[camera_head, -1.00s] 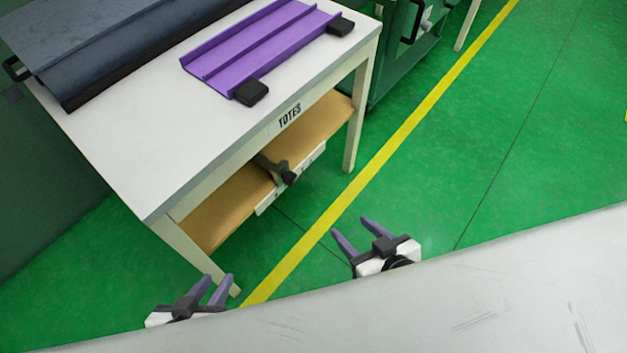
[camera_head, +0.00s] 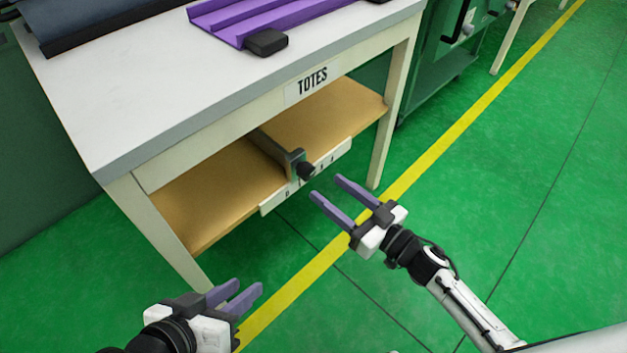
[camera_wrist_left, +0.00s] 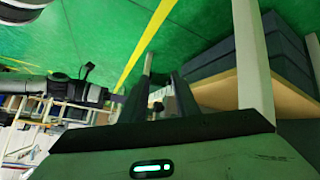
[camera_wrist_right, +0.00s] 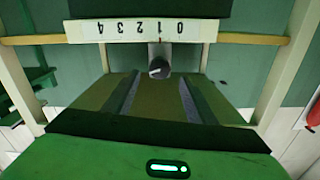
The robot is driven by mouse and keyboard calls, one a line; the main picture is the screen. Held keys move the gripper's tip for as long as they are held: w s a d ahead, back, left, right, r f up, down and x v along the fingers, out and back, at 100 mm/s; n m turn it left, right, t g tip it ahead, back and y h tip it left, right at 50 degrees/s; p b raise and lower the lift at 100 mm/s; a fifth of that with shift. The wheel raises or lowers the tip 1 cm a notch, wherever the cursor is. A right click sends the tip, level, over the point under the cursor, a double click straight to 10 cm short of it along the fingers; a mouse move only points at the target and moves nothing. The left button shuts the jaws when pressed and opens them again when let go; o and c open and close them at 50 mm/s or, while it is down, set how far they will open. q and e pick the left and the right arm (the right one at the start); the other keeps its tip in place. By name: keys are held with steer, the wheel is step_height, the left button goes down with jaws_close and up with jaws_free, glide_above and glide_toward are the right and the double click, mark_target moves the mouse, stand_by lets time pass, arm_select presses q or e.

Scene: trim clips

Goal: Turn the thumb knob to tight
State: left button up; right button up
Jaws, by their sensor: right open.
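The dark thumb knob (camera_head: 306,171) is on a grey bracket (camera_head: 292,158) at a white numbered strip (camera_head: 330,159) on the front of the table's lower shelf. In the right wrist view the round knob (camera_wrist_right: 159,68) shows beyond and between my finger tips, with a pale mark on its face. My right gripper (camera_head: 329,188) is open and empty, just in front of the knob, apart from it as far as I can see. My left gripper (camera_head: 246,287) is open and empty, low and left, near the table's front leg.
The white table (camera_head: 160,85) bears a "TOTES" label (camera_head: 312,82), a purple tray-like part (camera_head: 270,14) and a black block (camera_head: 265,42). The wooden shelf (camera_head: 225,180) lies below. A green cabinet (camera_head: 445,60) stands behind at right. The green floor (camera_head: 530,190) on the right is clear.

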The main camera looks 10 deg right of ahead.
mark_target(311, 174)
steer(key=b+x, duration=0.1)
steer(key=x, duration=0.5)
steer(key=shift+w+a+b, duration=0.15)
steer(key=shift+w+b, duration=0.05)
steer(key=shift+b, duration=0.2)
arm_select(q)
steer(key=shift+w+d+r+t+h, duration=0.2)
steer(key=shift+d+r+t+h, duration=0.3)
steer(key=shift+r, duration=0.3)
steer(key=shift+d, duration=0.1)
arm_select(e)
steer(key=shift+c, duration=0.2)
arm_select(q)
steer(key=shift+r, duration=0.1)
arm_select(e)
steer(key=c, duration=1)
